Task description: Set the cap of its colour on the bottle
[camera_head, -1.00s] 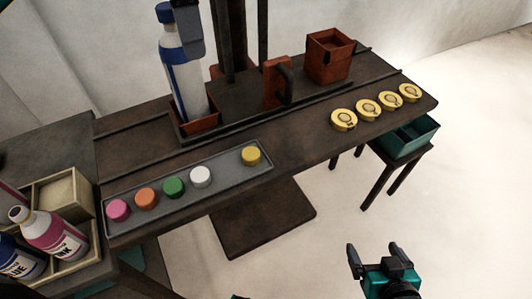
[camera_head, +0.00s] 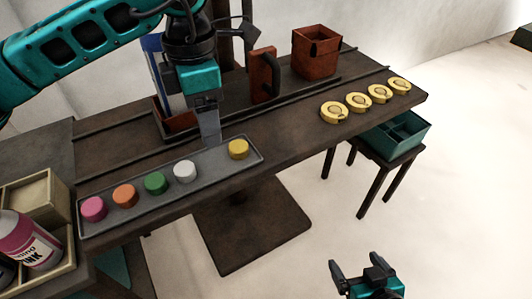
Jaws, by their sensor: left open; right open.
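A tall white and blue bottle (camera_head: 170,92) stands in a red holder (camera_head: 181,122) on the dark table. My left arm hides its top and much of its right side. A grey tray (camera_head: 216,173) in front holds a pink cap (camera_head: 93,208), an orange cap (camera_head: 125,194), a green cap (camera_head: 156,182), a white cap (camera_head: 185,171) and a yellow cap (camera_head: 239,149). A gap lies between white and yellow. My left gripper (camera_head: 210,138) is open, pointing down at the tray's back edge near that gap. My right gripper (camera_head: 360,278) is open and empty, in front of the table.
A crate (camera_head: 45,185) at the left holds a pink ink bottle (camera_head: 30,240). A red block with a dark handle (camera_head: 264,75) and a red box (camera_head: 316,55) stand behind. Several yellow discs (camera_head: 357,102) lie at the right. A teal bin (camera_head: 402,133) sits on a low stand.

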